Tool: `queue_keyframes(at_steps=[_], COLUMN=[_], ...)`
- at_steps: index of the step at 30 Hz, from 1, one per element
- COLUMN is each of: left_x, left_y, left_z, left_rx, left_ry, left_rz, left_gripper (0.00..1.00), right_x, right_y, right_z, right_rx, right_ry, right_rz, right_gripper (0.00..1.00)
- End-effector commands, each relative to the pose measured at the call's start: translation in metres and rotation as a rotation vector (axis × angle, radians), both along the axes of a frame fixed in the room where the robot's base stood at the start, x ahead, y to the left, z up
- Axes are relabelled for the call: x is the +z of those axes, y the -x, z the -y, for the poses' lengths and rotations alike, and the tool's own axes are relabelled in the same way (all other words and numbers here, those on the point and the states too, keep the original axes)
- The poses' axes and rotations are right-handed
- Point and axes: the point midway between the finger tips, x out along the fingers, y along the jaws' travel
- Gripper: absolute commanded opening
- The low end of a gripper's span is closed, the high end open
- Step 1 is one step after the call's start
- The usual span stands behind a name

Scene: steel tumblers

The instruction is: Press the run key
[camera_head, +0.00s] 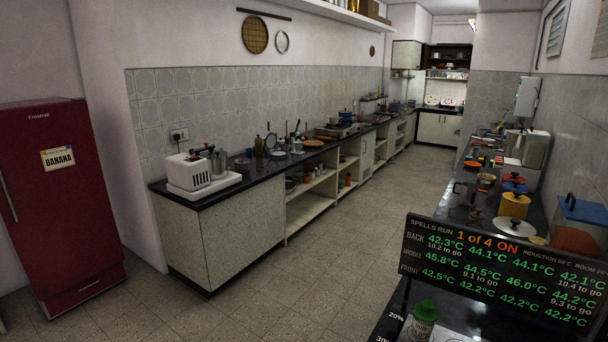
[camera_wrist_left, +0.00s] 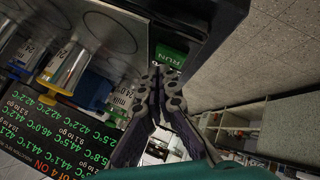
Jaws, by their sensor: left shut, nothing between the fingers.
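The run key (camera_wrist_left: 172,57) is a green block marked RUN, seen upside down at the dark edge of the counter in the left wrist view. My left gripper (camera_wrist_left: 163,78) is shut and empty, with its spotted fingertips right beside the key. I cannot tell whether the tips touch it. The display board (camera_head: 500,272) in the head view reads "SPELLS RUN 1 of 4 ON" above rows of green temperatures. It also shows upside down in the left wrist view (camera_wrist_left: 60,135). The key and my left gripper do not show in the head view. My right gripper is in neither view.
A green-capped container (camera_head: 424,314) stands below the board. The tiled floor (camera_head: 330,245) between the counters is clear.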

Motion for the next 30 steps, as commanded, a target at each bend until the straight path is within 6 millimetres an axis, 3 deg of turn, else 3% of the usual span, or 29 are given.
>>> queue_keyframes(at_steps=[7, 21, 30], left_x=[0.008, 0.057, 0.06], left_y=[0.0, 0.0, 0.0], left_z=[0.0, 0.0, 0.0], left_rx=[0.0, 0.0, 0.0], left_ry=[0.0, 0.0, 0.0], left_rz=[0.0, 0.0, 0.0], left_gripper=[0.0, 0.0, 0.0], right_x=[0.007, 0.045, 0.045], right_y=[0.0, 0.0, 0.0], right_z=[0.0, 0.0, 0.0], right_rx=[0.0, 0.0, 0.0], right_ry=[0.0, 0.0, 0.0], right_rz=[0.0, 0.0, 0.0], right_gripper=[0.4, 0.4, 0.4])
